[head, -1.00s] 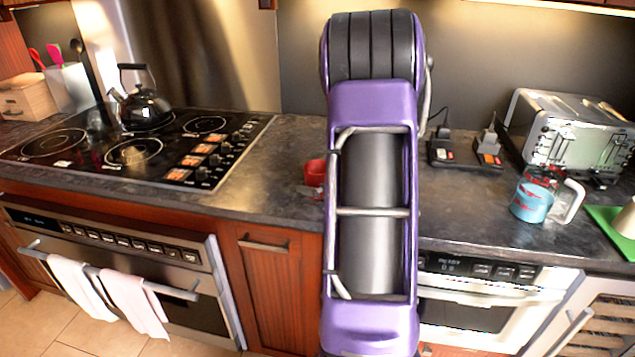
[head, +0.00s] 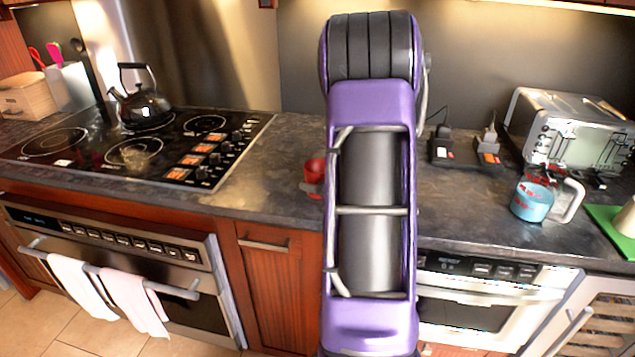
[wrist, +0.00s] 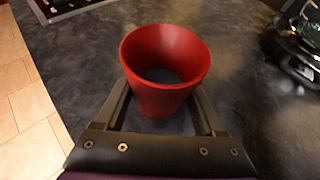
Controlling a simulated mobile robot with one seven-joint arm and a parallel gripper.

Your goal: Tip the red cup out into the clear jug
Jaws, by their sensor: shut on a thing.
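The red cup (head: 314,172) is at the counter's middle, partly hidden by my arm in the head view. In the wrist view the red cup (wrist: 165,62) is upright between the two fingers of my gripper (wrist: 163,102), which is shut on it. Its mouth faces up and its inside looks dark; I cannot tell what it holds. Its base is hidden, so I cannot tell whether it touches the counter. The clear jug (head: 571,198), with a pale handle and red markings, stands at the right of the counter. Blue shows in its lower left part.
A toaster (head: 570,135) stands behind the jug, and a green board (head: 605,222) lies to its right. A black power strip (head: 465,153) with plugs is at the back. A kettle (head: 142,106) stands on the hob (head: 85,150) at left. Counter between cup and jug looks mostly clear.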

